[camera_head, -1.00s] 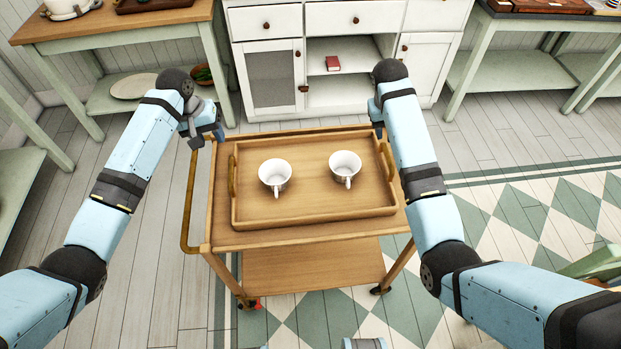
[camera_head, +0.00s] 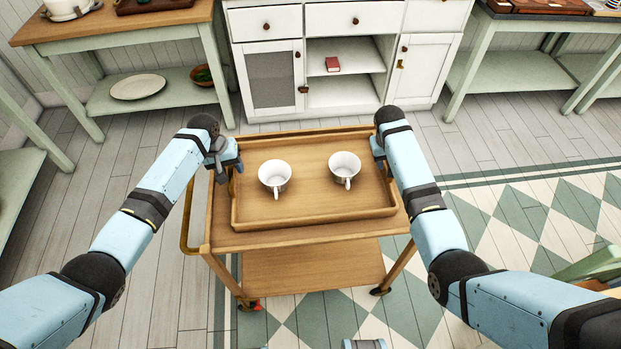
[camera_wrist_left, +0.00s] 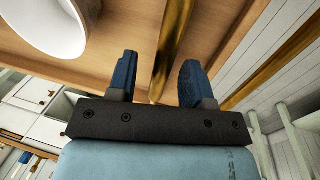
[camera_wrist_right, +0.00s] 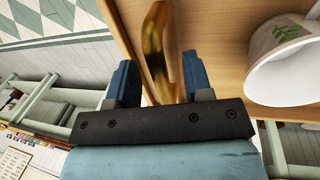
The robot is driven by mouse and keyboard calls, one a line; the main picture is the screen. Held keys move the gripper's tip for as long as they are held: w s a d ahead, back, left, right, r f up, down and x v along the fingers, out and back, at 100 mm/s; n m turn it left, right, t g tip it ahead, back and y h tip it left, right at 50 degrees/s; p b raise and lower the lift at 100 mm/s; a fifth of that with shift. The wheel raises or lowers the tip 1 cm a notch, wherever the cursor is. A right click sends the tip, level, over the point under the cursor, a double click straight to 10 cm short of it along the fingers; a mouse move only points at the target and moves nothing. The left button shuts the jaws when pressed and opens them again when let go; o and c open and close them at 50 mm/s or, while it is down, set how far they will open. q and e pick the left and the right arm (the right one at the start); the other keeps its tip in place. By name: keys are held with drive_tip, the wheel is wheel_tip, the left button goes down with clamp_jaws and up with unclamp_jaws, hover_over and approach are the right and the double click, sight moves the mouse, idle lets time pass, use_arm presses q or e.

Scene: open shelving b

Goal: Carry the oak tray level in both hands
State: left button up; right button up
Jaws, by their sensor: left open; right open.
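The oak tray (camera_head: 312,210) rests on the top of a wooden trolley. Two white cups stand upright in it, a left cup (camera_head: 274,176) and a right cup (camera_head: 344,168). My left gripper (camera_head: 236,166) is at the tray's left end; in the left wrist view its open blue fingers (camera_wrist_left: 155,80) are on either side of a brass handle (camera_wrist_left: 172,45). My right gripper (camera_head: 377,153) is at the right end; in the right wrist view its open fingers (camera_wrist_right: 158,78) are on either side of the other brass handle (camera_wrist_right: 156,50). Neither gripper is closed on a handle.
The trolley (camera_head: 310,270) has a lower shelf and a brass push rail (camera_head: 187,225) at its left. A white cabinet (camera_head: 270,75) with a red book (camera_head: 332,64) stands behind. Side tables flank it. The floor to the right (camera_head: 500,215) is mostly clear.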

use_arm(q)
drive_tip(key=shift+d+f, duration=0.1)
drive_tip(key=shift+f, duration=0.35)
use_arm(e)
drive_tip(key=shift+d+f, duration=0.1)
drive_tip(key=shift+f, duration=0.3)
use_arm(q)
clamp_jaws()
use_arm(e)
clamp_jaws()
use_arm(q)
drive_tip(key=shift+r, duration=0.1)
use_arm(e)
drive_tip(key=shift+r, duration=0.1)
